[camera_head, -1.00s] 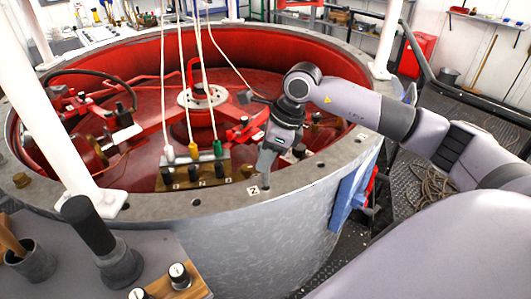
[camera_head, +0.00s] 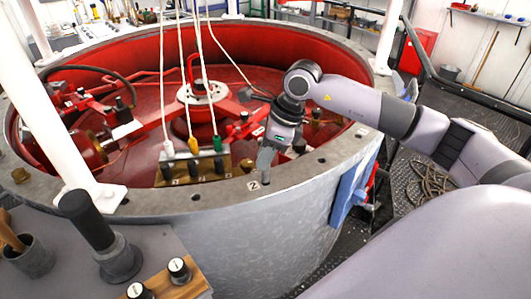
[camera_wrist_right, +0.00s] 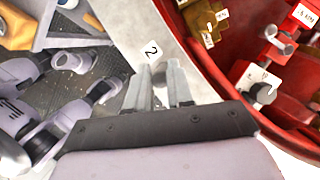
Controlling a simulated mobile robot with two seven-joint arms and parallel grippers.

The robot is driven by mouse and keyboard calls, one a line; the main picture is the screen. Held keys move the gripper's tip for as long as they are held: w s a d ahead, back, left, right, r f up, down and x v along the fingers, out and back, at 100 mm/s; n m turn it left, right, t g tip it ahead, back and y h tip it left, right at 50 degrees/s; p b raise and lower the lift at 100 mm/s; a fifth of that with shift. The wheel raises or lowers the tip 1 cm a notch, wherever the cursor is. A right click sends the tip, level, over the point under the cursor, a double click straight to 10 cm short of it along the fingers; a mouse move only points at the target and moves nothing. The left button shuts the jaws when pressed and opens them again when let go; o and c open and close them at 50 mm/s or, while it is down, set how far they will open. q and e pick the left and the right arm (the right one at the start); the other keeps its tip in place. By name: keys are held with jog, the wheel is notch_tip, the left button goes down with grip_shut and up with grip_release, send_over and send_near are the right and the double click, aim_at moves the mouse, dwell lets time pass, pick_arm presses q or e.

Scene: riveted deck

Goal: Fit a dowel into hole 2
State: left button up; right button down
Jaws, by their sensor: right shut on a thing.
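My right gripper (camera_head: 267,163) points down at the near rim of the big round tub (camera_head: 225,198), beside the white tag marked 2 (camera_head: 253,185). In the right wrist view its two fingers (camera_wrist_right: 166,85) are shut on a small grey dowel (camera_wrist_right: 160,70), mostly hidden between them. The tag (camera_wrist_right: 152,50) lies just beyond the fingertips. The dowel's lower end (camera_head: 266,183) is at the rim top just right of the tag. Hole 2 itself is hidden, so I cannot tell whether the dowel is in it. My left gripper is not in view.
Another rim hole (camera_head: 196,197) lies to the left. A block with several cable plugs (camera_head: 196,170) stands just inside the rim. Red machinery fills the tub. A black handle (camera_head: 87,220), a cup (camera_head: 32,257) and a wooden strip with knobs (camera_head: 190,286) occupy the grey surface at near left.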

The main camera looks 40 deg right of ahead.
jog(key=shift+f+b, duration=1.15)
jog(key=shift+f, duration=0.2)
dwell(0.6)
jog(key=c, duration=0.9)
grip_release()
jog(key=v, duration=0.7)
jog(key=shift+r, duration=0.1)
